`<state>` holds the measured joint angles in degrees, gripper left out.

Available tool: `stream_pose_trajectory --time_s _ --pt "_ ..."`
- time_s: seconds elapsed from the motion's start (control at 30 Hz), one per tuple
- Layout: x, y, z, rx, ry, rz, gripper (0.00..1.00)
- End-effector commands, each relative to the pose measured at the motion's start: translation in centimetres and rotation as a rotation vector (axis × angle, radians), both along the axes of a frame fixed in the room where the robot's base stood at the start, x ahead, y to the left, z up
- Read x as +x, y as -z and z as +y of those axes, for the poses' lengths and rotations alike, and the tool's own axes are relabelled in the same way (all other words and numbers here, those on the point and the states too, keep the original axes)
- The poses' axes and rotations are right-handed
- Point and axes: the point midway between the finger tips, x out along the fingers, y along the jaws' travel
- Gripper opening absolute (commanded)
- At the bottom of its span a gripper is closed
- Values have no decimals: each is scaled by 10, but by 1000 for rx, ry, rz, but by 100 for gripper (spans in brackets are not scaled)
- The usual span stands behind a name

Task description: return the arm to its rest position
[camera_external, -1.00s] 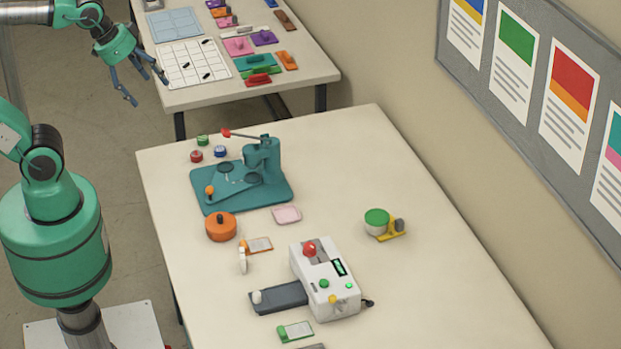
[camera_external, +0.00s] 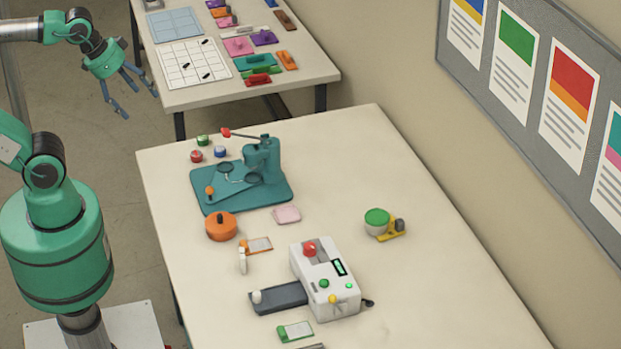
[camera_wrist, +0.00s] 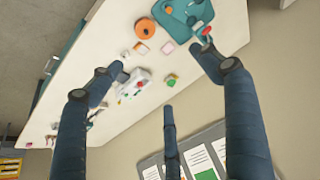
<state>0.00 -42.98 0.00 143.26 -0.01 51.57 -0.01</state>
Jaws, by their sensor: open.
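My gripper (camera_external: 129,91) is at the upper left of the external view, in the air over the floor, left of the far table and apart from it. Its dark blue fingers are spread, with nothing between them. In the wrist view the fingers of my gripper (camera_wrist: 160,75) are wide apart and empty, with the near table seen beyond them at a distance. My green arm rises at the left of the external view.
The near table (camera_external: 440,270) bears a teal press (camera_external: 262,160), an orange pot (camera_external: 221,227) and a white laminator (camera_external: 328,280). The far table (camera_external: 210,97) holds a grid sheet (camera_external: 193,66) and several coloured blocks. A poster board (camera_external: 545,30) hangs at right.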

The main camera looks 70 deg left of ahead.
Motion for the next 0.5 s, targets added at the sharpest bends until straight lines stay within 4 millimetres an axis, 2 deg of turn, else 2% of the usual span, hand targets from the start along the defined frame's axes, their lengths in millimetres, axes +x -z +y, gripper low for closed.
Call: stream_pose_trajectory --time_s 0.03,0.17,0.5 --pt "0 12 0 0 0 0 78" --pt "0 22 0 0 0 0 78" --pt "0 23 0 0 0 0 78"
